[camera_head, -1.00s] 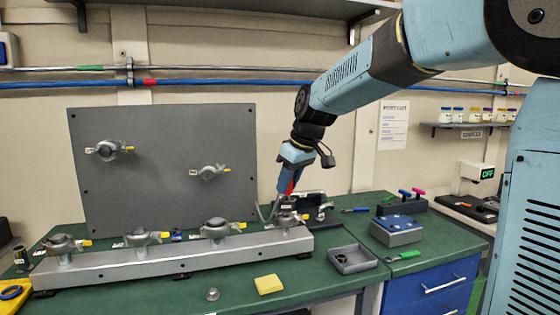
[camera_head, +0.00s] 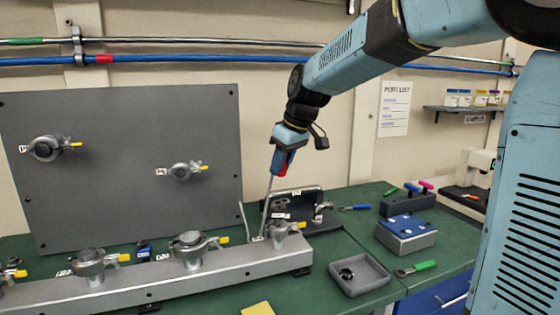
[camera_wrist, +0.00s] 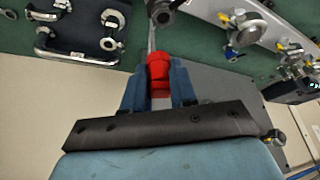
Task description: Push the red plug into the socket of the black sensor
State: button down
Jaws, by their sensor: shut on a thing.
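My gripper (camera_head: 280,170) is shut on the red plug (camera_wrist: 158,66), which sits between the two blue fingers in the wrist view. In the head view, a little red of the plug shows at the fingertips. A thin grey cable-like strand (camera_head: 267,205) runs from the plug down toward the right end of the metal rail (camera_head: 180,278). The gripper hangs above that end, clear of the rail. A black boxy thing (camera_wrist: 288,90) with small light marks is at the wrist view's right edge; I cannot tell whether it is the black sensor. No socket is recognisable.
A grey panel (camera_head: 110,150) with clamps stands behind the rail. Several clamps with yellow handles sit on the rail. A black holder (camera_head: 300,205) stands behind the rail's right end. An open grey tray (camera_head: 376,282) and a blue-topped box (camera_head: 405,232) are to the right.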

aim_at(278, 202)
jog(key=shift+s+a+f, duration=0.15)
jog(key=shift+a+f, duration=0.15)
jog(key=shift+f, duration=0.4)
jog(key=shift+s+a+f, duration=0.1)
jog(key=shift+a+f, duration=0.15)
jog(key=shift+f, duration=2.15)
jog(key=shift+s+d, duration=0.1)
jog(key=shift+s, duration=0.05)
jog(key=shift+f, duration=0.5)
jog(key=c, duration=0.8)
grip_release()
